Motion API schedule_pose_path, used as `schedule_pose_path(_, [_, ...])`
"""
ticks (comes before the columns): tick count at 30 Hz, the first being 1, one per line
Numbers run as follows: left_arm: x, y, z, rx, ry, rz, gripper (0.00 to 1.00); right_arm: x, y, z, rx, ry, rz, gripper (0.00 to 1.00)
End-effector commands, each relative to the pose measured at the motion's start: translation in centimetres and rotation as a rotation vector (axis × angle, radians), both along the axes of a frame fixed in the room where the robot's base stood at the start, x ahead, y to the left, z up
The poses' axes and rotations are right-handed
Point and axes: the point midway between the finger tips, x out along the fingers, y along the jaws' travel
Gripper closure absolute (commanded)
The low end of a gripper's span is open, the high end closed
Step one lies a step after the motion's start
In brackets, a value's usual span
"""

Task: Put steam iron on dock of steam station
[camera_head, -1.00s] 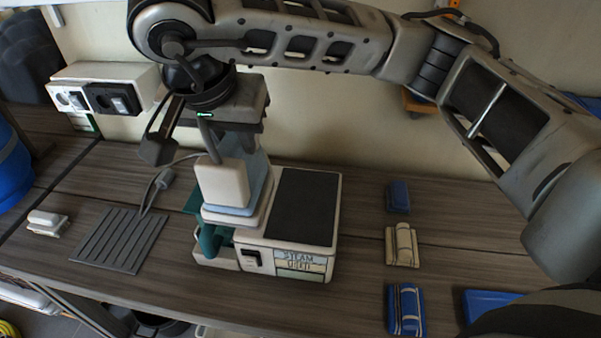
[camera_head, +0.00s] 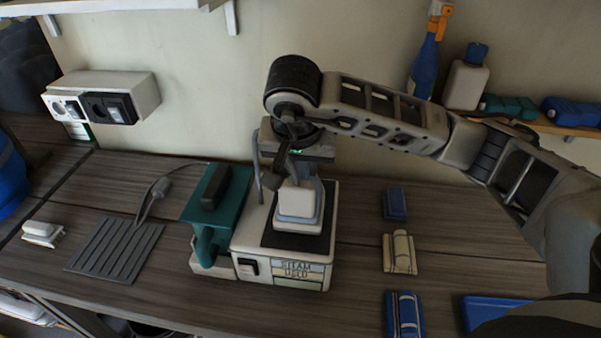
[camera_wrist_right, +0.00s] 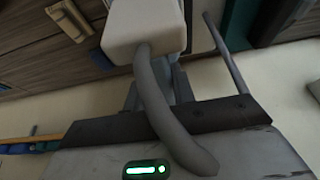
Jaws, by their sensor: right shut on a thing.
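The steam iron (camera_head: 299,202) is a pale cream body with a blue-grey base. The steam station (camera_head: 305,272) is a cream box with a lettered label, a black switch and a black dock pad (camera_head: 268,237) on top. A teal part stands at its left. My right gripper (camera_head: 292,174) is above the iron and shut on it, holding it over the black pad. I cannot tell if the iron's base touches the pad. In the right wrist view the iron's cream body (camera_wrist_right: 145,30) shows beyond the gripper, with a grey curved cord across it. My left gripper is not in view.
A wall socket box (camera_head: 105,97) is at back left. Bottles (camera_head: 466,82) stand on a right shelf.

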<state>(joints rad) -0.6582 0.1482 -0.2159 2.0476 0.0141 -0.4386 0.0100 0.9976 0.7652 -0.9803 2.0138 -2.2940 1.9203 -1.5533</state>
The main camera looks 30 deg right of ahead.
Motion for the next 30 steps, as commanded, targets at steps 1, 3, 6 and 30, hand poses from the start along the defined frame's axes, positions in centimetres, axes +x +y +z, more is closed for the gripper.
schedule_pose_path(1, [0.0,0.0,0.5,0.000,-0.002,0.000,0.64,-0.1,0.2,-0.5,0.004,0.003,0.003,1.00])
schedule_pose_path(3, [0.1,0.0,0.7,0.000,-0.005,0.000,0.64,-0.1,0.2,-1.3,0.003,0.003,0.003,1.00])
schedule_pose_path(6, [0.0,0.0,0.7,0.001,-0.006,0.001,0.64,0.0,0.2,-2.1,0.004,0.000,0.002,1.00])
schedule_pose_path(30, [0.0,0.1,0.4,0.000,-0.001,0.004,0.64,0.0,0.2,-2.7,0.003,0.002,0.003,0.53])
